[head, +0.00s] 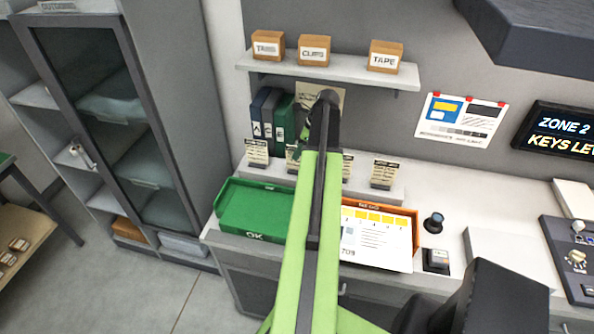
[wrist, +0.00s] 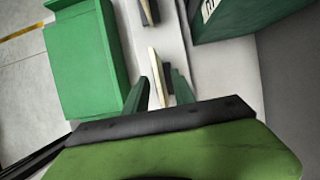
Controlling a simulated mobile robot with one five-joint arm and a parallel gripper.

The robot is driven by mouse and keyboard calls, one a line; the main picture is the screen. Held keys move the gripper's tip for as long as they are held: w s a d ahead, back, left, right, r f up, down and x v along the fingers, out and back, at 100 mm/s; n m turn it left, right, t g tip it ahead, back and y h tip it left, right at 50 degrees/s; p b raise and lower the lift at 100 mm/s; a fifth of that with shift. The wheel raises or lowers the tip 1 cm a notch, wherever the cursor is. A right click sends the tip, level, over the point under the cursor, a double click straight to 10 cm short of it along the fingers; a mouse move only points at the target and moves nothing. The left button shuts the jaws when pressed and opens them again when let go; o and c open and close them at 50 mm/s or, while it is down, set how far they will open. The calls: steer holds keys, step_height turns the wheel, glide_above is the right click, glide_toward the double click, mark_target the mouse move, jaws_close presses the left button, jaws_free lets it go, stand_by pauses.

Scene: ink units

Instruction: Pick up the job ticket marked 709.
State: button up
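Several small cream job tickets stand in dark holders on a pale ledge. In the head view I see the far-left one (head: 257,150), one partly hidden behind my arm (head: 292,158), one just right of the arm (head: 348,165) and the far-right one (head: 382,172). Their print is too small to read. A white sheet (head: 375,242) marked 709 lies on the orange tray. In the wrist view my gripper (wrist: 160,90) is open, its green fingers on either side of an upright ticket (wrist: 158,75) seen nearly edge-on. Contact is not clear. Another ticket (wrist: 148,12) stands beyond.
A green tray (head: 250,208) marked OK is left of my arm, and an orange tray (head: 402,217) is right. Binders (head: 270,118) stand behind the ledge. A shelf (head: 330,69) with boxes is above. A dark knob-like object (head: 433,222) stands right of the orange tray.

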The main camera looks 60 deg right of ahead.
steer(key=b, duration=0.4)
glide_above(294, 169)
steer(key=f, duration=0.4)
steer(key=shift+d+f, duration=0.2)
steer(key=shift+f, duration=0.2)
steer(key=shift+r, duration=0.2)
jaws_close()
